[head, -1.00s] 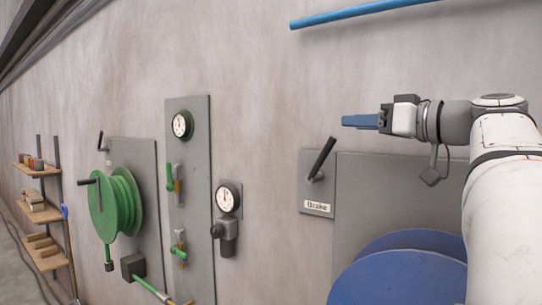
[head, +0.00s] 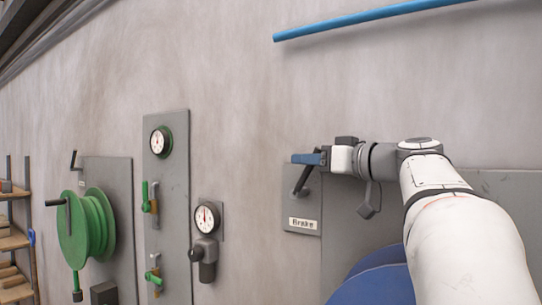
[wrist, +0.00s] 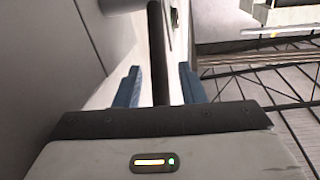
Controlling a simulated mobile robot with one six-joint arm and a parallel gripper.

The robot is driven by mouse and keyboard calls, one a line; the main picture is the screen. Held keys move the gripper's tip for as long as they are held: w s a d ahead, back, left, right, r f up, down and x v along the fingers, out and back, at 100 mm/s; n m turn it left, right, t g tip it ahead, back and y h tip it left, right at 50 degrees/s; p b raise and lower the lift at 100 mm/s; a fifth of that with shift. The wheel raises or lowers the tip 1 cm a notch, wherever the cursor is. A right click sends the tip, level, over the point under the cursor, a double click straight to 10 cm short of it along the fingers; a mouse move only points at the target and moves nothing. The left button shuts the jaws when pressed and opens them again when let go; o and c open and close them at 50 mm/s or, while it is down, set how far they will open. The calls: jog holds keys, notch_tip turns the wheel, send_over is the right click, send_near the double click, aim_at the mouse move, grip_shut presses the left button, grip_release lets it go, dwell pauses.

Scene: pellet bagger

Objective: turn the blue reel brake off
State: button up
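The brake lever (head: 300,182) is a black handle on a grey plate labelled "Brake" (head: 302,223), up and left of the blue reel (head: 378,280). It leans up and to the right, its upper end partly hidden behind my gripper (head: 308,159). In the wrist view the black lever (wrist: 158,55) runs between the two blue fingers of my gripper (wrist: 159,88). The fingers are open, with a visible gap on each side of the lever. The reel is partly covered by my arm.
A blue pipe (head: 375,19) runs along the wall above my gripper. To the left are a gauge (head: 206,217), a grey valve panel (head: 166,245) and a green reel (head: 85,228) with its own black lever (head: 74,160). The wall between the gauge and the brake plate is bare.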

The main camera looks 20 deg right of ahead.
jog(key=shift+w+a, duration=0.35)
jog(key=shift+w, duration=0.25)
grip_shut()
jog(key=shift+d, duration=0.1)
